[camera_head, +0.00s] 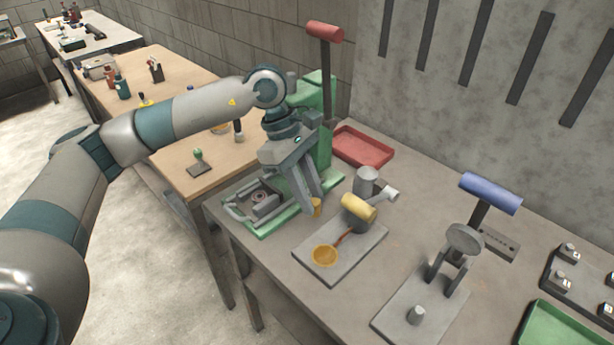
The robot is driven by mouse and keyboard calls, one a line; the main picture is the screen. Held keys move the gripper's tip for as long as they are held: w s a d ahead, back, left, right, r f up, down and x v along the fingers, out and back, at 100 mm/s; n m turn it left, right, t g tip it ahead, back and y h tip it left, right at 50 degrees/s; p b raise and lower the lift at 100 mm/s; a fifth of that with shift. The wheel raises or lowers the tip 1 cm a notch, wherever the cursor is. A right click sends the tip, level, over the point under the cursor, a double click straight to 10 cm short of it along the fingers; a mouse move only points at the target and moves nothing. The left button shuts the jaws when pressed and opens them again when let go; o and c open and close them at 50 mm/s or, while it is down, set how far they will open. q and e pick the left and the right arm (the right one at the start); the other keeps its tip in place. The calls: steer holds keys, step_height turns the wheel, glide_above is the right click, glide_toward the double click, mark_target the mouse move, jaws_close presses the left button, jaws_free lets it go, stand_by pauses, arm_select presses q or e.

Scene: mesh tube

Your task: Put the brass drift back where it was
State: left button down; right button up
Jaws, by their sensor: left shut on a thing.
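My left gripper (313,204) reaches in from the left and points down over the near bench, between the green press and a grey plate. It is shut on a small brass-coloured piece (316,208), which looks like the brass drift. Only a short part of it shows at the fingertips, and the rest is hidden by the fingers. I cannot tell whether its lower end touches anything. My right gripper is not in view.
The green press (322,95) with a red handle stands behind my gripper. A red tray (362,148) lies behind; a blue-handled press (490,194) stands right.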

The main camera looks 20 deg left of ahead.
arm_select(q)
steer(key=s+f+m+g+y, duration=0.3)
steer(key=s+m, duration=0.5)
steer(key=m, duration=0.8)
steer(key=shift+s+f+g+y, duration=0.35)
steer(key=shift+f+y, duration=0.1)
steer(key=shift+y, duration=0.35)
steer(key=shift+a, duration=0.1)
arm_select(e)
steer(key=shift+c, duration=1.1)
arm_select(q)
steer(key=shift+s, duration=0.1)
